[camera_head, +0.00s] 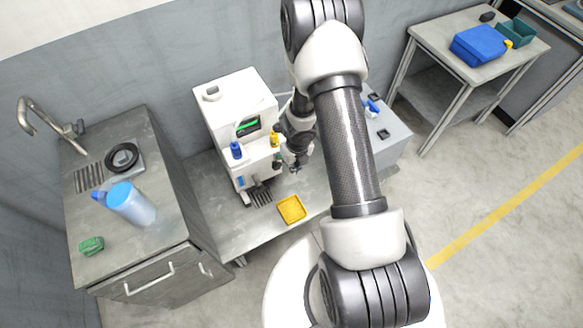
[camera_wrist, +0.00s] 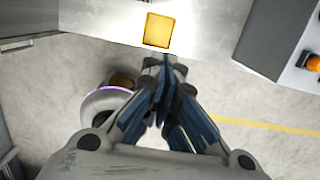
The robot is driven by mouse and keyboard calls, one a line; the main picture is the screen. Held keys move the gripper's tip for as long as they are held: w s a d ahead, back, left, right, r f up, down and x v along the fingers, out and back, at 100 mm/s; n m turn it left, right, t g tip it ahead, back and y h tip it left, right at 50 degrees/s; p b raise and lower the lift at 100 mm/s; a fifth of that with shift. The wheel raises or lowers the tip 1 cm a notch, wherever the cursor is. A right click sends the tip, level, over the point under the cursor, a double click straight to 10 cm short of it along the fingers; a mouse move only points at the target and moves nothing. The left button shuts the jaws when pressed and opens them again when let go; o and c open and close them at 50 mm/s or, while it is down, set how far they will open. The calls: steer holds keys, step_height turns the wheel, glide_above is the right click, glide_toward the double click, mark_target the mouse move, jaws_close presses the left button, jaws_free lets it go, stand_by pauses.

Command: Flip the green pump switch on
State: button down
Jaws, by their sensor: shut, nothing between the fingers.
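A white machine (camera_head: 235,105) stands on the metal table, with a small green-lit display (camera_head: 248,126) on its front. A blue knob (camera_head: 236,150) and a yellow knob (camera_head: 275,139) are on its front. I cannot clearly make out a green pump switch; my arm may hide part of the machine's right side. My gripper (camera_head: 295,168) is just right of the machine's front, pointing down above the table, apart from the yellow tray. In the wrist view, my gripper (camera_wrist: 162,62) is shut and empty, its tips just below the yellow tray (camera_wrist: 159,30).
The yellow tray (camera_head: 291,209) lies on the table's front part. A grey box (camera_head: 396,133) with a blue lever (camera_head: 371,107) and dark switches stands to the right, partly behind my arm. A sink counter (camera_head: 173,216) with a blue bottle (camera_head: 131,204) is at left.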

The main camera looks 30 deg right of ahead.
steer(key=shift+s+r, duration=0.4)
steer(key=shift+r, duration=0.45)
steer(key=w+d+r+m+t+h, duration=0.1)
steer(key=d+r+m+h, duration=0.1)
steer(key=r+m, duration=0.85)
steer(key=d+r+m+t+h, duration=0.2)
steer(key=r+m, duration=0.4)
steer(key=r, duration=1)
steer(key=s+a+r+m, duration=0.4)
steer(key=s+r+m, duration=0.4)
steer(key=r+m, duration=0.1)
steer(key=s+a+r+m+y+b, duration=0.1)
steer(key=s+a+r+m+y, duration=0.2)
steer(key=s+a+m, duration=0.7)
steer(key=s+m+y, duration=0.1)
steer(key=s, duration=0.2)
steer(key=shift+r, duration=0.2)
